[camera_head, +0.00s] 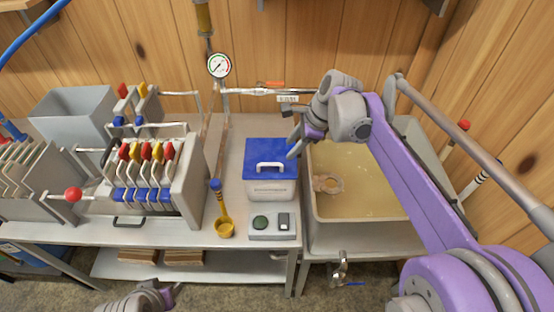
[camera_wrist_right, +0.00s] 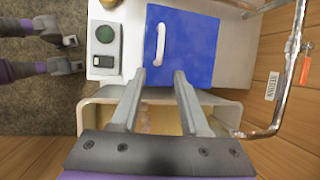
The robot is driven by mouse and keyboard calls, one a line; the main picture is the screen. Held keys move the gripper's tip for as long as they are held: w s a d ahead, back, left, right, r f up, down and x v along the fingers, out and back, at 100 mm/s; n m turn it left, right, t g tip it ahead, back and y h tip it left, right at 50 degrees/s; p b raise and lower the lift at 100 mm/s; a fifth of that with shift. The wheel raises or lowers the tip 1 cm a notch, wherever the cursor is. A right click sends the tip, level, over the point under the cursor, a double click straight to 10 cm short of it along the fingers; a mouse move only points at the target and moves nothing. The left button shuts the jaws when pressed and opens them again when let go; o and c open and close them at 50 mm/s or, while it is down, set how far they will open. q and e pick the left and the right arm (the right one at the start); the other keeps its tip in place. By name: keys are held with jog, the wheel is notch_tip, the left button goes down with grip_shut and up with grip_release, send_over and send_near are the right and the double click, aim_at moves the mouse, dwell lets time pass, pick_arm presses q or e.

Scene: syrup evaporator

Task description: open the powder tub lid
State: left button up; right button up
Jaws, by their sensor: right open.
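The powder tub (camera_head: 270,187) is a white box on the metal table, with a blue lid (camera_head: 258,153) and a white handle (camera_head: 271,166) on top. The lid lies flat and closed on the tub. In the right wrist view the blue lid (camera_wrist_right: 194,45) and its handle (camera_wrist_right: 160,44) lie beyond the fingertips. My right gripper (camera_head: 294,146) is at the lid's right side, above it, open and empty; its two spread fingers show in the right wrist view (camera_wrist_right: 158,76). My left gripper (camera_head: 172,294) is low at the front, away from the tub; its jaw opening is unclear.
A syrup pan (camera_head: 360,217) is right of the tub. A filter press (camera_head: 150,180) stands left. A pipe with a gauge (camera_head: 219,65) runs behind.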

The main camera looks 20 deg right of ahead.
aim_at(280, 165)
jog(key=x, duration=0.8)
jog(key=shift+w+a+f, duration=0.1)
jog(key=shift+f, duration=0.15)
grip_shut()
dwell(1.0)
